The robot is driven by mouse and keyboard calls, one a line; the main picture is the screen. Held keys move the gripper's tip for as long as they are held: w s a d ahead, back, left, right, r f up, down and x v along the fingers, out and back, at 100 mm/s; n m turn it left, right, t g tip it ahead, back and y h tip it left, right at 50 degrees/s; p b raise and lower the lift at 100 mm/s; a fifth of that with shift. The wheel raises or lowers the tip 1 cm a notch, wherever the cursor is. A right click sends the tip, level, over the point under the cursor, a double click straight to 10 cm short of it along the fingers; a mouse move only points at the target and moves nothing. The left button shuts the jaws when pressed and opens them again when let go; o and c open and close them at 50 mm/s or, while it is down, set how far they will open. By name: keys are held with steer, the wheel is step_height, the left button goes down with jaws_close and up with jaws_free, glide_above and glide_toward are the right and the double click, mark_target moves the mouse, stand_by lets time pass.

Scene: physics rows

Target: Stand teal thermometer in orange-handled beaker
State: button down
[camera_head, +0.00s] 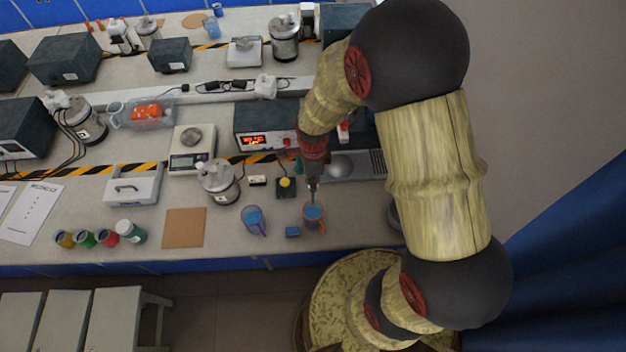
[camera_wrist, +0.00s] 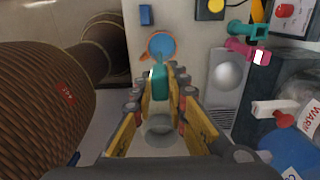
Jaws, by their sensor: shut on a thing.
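The orange-handled beaker (camera_head: 314,222) stands near the bench's front edge and holds blue liquid. In the wrist view the beaker (camera_wrist: 161,47) sits just beyond my fingertips, its orange handle on the left. My gripper (camera_head: 313,183) is directly above it in the head view. In the wrist view my gripper (camera_wrist: 160,88) is shut on the teal thermometer (camera_wrist: 158,82), which points toward the beaker. The thermometer's lower end overlaps the beaker's mouth in the head view; I cannot tell whether it is inside.
A purple-handled beaker (camera_head: 252,217) with blue liquid stands to the left. A small blue block (camera_head: 292,232) lies between the beakers. A yellow-button box (camera_head: 286,187) and a hotplate-like silver device (camera_head: 343,168) are close behind. A cork mat (camera_head: 185,228) lies further left.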

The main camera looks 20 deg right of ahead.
mark_target(313, 200)
steer(key=shift+s+f+b, duration=0.1)
steer(key=shift+f+b, duration=0.2)
steer(key=shift+f, duration=0.25)
steer(key=shift+f+b, duration=4)
steer(key=shift+f, duration=1.7)
steer(key=c, duration=1.8)
jaws_free()
steer(key=shift+o, duration=0.6)
step_height(313, 200, up, 12)
